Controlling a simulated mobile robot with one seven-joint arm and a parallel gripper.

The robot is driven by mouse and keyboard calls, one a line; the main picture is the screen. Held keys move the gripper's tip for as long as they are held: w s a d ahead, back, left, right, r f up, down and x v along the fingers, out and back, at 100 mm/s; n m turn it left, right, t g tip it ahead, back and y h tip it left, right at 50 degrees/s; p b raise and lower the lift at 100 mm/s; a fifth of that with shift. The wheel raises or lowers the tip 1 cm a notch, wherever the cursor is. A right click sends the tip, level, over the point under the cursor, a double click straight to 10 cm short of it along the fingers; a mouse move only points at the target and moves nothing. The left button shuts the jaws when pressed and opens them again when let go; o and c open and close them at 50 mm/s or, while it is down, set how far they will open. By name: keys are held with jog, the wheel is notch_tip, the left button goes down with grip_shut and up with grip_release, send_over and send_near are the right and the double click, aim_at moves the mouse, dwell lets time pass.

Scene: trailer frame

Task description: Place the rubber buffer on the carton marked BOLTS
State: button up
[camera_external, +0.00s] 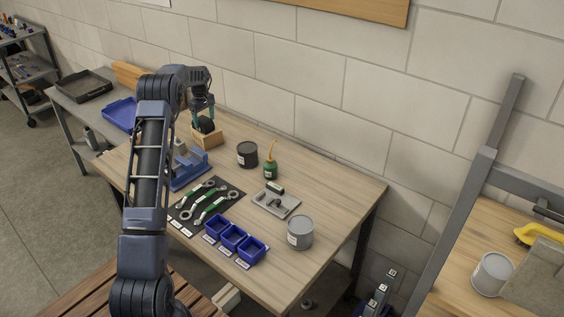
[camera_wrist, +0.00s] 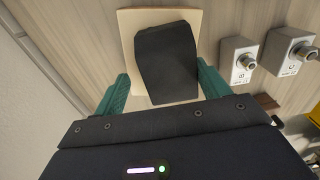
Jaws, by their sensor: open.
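The rubber buffer (camera_external: 206,125), a black block, sits on top of a small tan carton (camera_external: 208,138) at the far side of the bench. In the wrist view the buffer (camera_wrist: 166,62) rests on the carton's pale top (camera_wrist: 127,22), turned slightly to it. My gripper (camera_external: 204,117) is right above the carton, with its teal fingers on either side of the buffer. In the wrist view the gripper (camera_wrist: 162,82) is open, with a gap visible beside the buffer at the left finger. No marking on the carton is readable.
A blue vise-like fixture (camera_external: 190,170) stands close in front of the carton. A dark can (camera_external: 247,154) and a green oil can (camera_external: 270,168) stand to the right. Wrenches (camera_external: 205,200), blue bins (camera_external: 233,236) and a grey can (camera_external: 300,232) are nearer.

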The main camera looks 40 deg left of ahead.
aim_at(204, 118)
notch_tip(204, 118, up, 10)
jog(key=r, duration=0.1)
jog(key=s+d+r+m+t, duration=0.1)
jog(key=s+d+r+m, duration=0.1)
jog(key=d+r, duration=0.55)
jog(key=s+d+r+m, duration=0.2)
jog(key=d+r, duration=0.3)
jog(key=d, duration=0.6)
jog(key=s+d+r+m+t, duration=0.1)
jog(key=s+d+r+m, duration=0.1)
jog(key=s+d+r, duration=0.5)
jog(key=s+d+r+m, duration=0.1)
jog(key=s+d+m, duration=0.25)
jog(key=d, duration=0.85)
jog(key=s+d+m+t, duration=0.1)
jog(key=s+d+m, duration=0.3)
jog(key=s+d, duration=0.95)
jog(key=s+d+f+m, duration=0.2)
jog(key=s+f, duration=0.3)
jog(key=s, duration=0.4)
jog(key=s+d+f+m+t, duration=0.1)
jog(key=s+d+f, duration=0.3)
jog(key=s, duration=0.6)
jog(key=shift+f+m+t, duration=0.3)
jog(key=shift+f+m, duration=0.15)
jog(key=shift+m, duration=0.3)
